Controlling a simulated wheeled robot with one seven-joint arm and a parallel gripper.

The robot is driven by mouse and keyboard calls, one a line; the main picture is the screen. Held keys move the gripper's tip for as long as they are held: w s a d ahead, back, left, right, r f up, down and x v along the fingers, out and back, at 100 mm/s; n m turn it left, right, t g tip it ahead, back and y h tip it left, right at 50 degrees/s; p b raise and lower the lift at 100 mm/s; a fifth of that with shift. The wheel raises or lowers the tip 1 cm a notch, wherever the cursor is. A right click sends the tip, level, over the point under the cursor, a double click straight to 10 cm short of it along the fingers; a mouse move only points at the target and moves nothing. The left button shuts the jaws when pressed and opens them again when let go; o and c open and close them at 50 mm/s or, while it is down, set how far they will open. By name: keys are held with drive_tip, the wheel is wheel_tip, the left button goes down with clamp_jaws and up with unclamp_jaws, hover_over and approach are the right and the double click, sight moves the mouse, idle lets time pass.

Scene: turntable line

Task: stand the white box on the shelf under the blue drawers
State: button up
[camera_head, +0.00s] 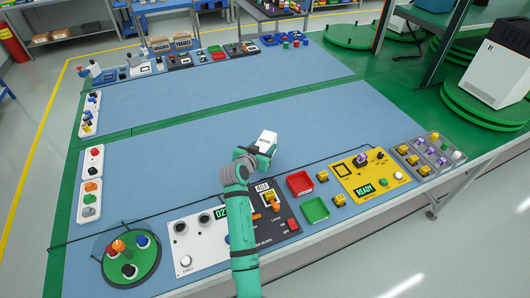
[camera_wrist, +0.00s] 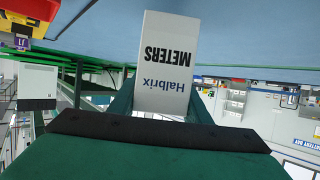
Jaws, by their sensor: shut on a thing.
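The white box (camera_head: 268,138) is held in my gripper (camera_head: 262,150) above the blue worktop in the head view. In the wrist view the white box (camera_wrist: 165,60) fills the middle, with the words "Halbrix METERS" upside down in the picture. The fingers (camera_wrist: 162,106) are shut on it from both sides. The box's far faces are hidden. At the top right of the head view a blue object (camera_head: 434,4) sits on a green-framed rack (camera_head: 446,40). I cannot tell whether it is the blue drawers, and no shelf under it shows clearly.
Below my gripper are a black panel (camera_head: 262,231), a red tray (camera_head: 299,183), a green tray (camera_head: 315,209) and a yellow panel (camera_head: 381,171). The middle of the blue worktop (camera_head: 180,150) is clear. A large white cabinet (camera_head: 498,72) stands on green discs at right.

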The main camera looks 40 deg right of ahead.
drive_tip(key=f, duration=0.3)
drive_tip(key=shift+s+d+f, duration=0.1)
drive_tip(key=shift+s+d, duration=0.05)
drive_tip(key=shift+s, duration=0.05)
drive_tip(key=shift+w+a, duration=0.15)
drive_tip(key=shift+a, duration=0.2)
drive_tip(key=shift+d, duration=0.2)
drive_tip(key=o, duration=1.3)
drive_tip(key=shift+s+d+f, duration=0.15)
drive_tip(key=shift+s, duration=0.05)
